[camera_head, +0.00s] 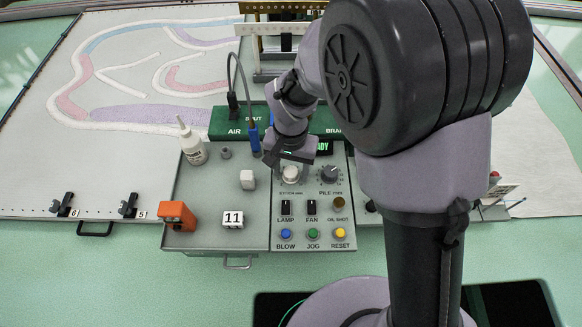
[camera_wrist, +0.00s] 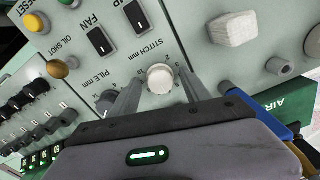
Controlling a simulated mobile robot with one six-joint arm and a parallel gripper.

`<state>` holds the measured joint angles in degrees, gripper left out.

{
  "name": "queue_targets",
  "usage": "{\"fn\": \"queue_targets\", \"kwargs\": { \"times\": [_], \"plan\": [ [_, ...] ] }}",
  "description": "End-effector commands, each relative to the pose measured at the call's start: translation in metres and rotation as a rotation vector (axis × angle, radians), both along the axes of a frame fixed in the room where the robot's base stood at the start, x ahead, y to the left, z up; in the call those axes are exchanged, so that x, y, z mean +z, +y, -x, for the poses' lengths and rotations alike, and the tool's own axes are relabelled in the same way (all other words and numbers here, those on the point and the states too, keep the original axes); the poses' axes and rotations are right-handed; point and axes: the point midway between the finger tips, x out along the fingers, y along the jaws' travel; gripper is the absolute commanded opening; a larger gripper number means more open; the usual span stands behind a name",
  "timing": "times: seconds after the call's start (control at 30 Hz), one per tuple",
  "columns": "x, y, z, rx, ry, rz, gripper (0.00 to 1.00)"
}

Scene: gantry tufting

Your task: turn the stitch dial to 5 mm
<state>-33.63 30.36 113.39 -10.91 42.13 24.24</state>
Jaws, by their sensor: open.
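The stitch dial (camera_head: 290,174) is a pale round knob on the grey control panel (camera_head: 283,240), with its top end close under my gripper (camera_head: 288,160). The dial also shows in the wrist view (camera_wrist: 160,77), below its STITCH mm label. There my gripper (camera_wrist: 160,83) is open, with one finger on each side of the dial. I cannot tell whether either finger touches it. Small scale numbers show around the dial, partly hidden by the fingers. The mark on the knob is too small to read.
The dark pile dial (camera_head: 330,174) stands close to the right of the stitch dial. Lamp switch (camera_head: 286,207), fan switch (camera_head: 311,207) and coloured buttons lie below. A white block (camera_head: 248,180), a glue bottle (camera_head: 191,142) and an orange block (camera_head: 178,216) stand on the left tray.

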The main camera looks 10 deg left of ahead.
Motion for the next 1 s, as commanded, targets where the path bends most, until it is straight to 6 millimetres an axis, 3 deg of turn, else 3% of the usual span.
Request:
{"fn": "queue_targets", "kwargs": {
  "times": [0.07, 0.33, 0.67, 1.0],
  "plan": [
    [0.0002, 0.0, 0.0, 0.0, 0.0, 0.0, 0.51],
    [0.0005, 0.0, 0.0, 0.0, 0.0, 0.0, 0.0],
    [0.0007, 0.0, -0.0001, 0.055, 0.0, 0.0, 0.0],
    [0.0011, -0.0002, -0.0002, 0.286, 0.0, 0.0, 0.0]
  ]
}}
